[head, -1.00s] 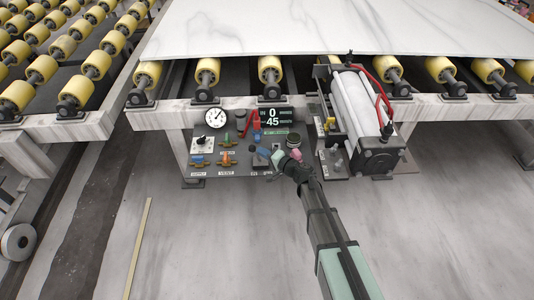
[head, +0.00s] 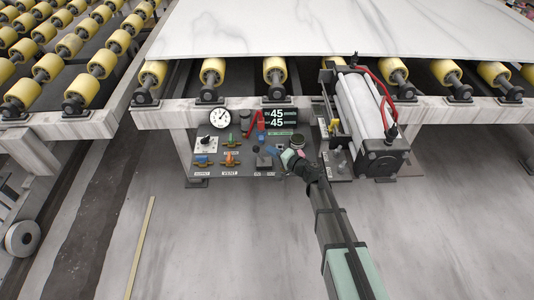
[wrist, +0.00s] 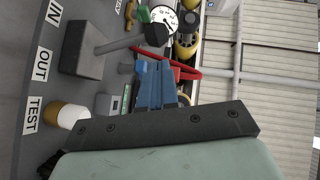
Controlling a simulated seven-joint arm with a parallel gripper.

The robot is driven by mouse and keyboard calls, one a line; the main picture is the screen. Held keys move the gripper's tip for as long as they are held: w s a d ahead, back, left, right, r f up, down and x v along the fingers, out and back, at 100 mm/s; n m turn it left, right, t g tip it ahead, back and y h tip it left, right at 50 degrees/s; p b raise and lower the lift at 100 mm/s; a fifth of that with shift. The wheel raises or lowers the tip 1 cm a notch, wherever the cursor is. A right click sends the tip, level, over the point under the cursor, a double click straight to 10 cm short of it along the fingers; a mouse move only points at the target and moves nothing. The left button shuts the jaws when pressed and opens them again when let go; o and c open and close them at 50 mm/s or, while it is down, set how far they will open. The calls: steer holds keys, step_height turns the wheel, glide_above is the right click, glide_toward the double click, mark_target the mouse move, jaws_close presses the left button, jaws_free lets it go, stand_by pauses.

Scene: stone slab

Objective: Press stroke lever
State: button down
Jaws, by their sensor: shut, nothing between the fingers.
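The stroke lever is most likely the grey rod with a black knob (wrist: 156,36) rising from a dark box beside the IN and OUT labels in the wrist view. In the head view its dark box (head: 264,161) sits on the control panel (head: 262,172), left of my gripper; the knob is too small to make out there. My gripper (head: 289,156) is shut and empty over the panel's right part. In the wrist view the blue fingers (wrist: 154,85) point towards the panel, just beside the lever knob, with a gap that I cannot judge.
A dial gauge (head: 220,118) and a display (head: 279,117) reading 45 over 45 stand at the panel's back. Orange (head: 230,158) and blue (head: 202,161) valve handles are at left. A white cylinder unit with red hose (head: 360,105) stands close right. A marble slab (head: 340,30) lies above.

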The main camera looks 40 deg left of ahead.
steer(key=d+r, duration=0.2)
steer(key=d, duration=0.8)
steer(key=d+r, duration=0.3)
steer(key=d, duration=0.7)
steer(key=shift+w+d+r, duration=0.15)
steer(key=shift+d, duration=0.05)
steer(key=s+d+f+n+g+h, duration=0.1)
steer(key=s+d+f+g+h, duration=0.1)
steer(key=s+d+f+h, duration=0.3)
steer(key=s+d+f+g+h, duration=0.1)
steer(key=s+d+f+h, duration=0.2)
steer(key=d+f, duration=0.35)
steer(key=s+d+f+h, duration=0.2)
steer(key=d+f+h, duration=0.1)
steer(key=d+f, duration=0.3)
steer(key=s+d+f+h, duration=0.3)
steer(key=d+f, duration=0.1)
steer(key=d, duration=0.4)
steer(key=s+d+f+m+g+h, duration=0.1)
steer(key=s+d+f+g, duration=0.1)
steer(key=s+d+f, duration=0.2)
steer(key=s+d+f+m+g, duration=0.2)
steer(key=s+d+f, duration=0.3)
steer(key=s+d, duration=0.6)
steer(key=d, duration=0.7)
steer(key=shift+f+h, duration=0.2)
steer(key=shift+h, duration=0.2)
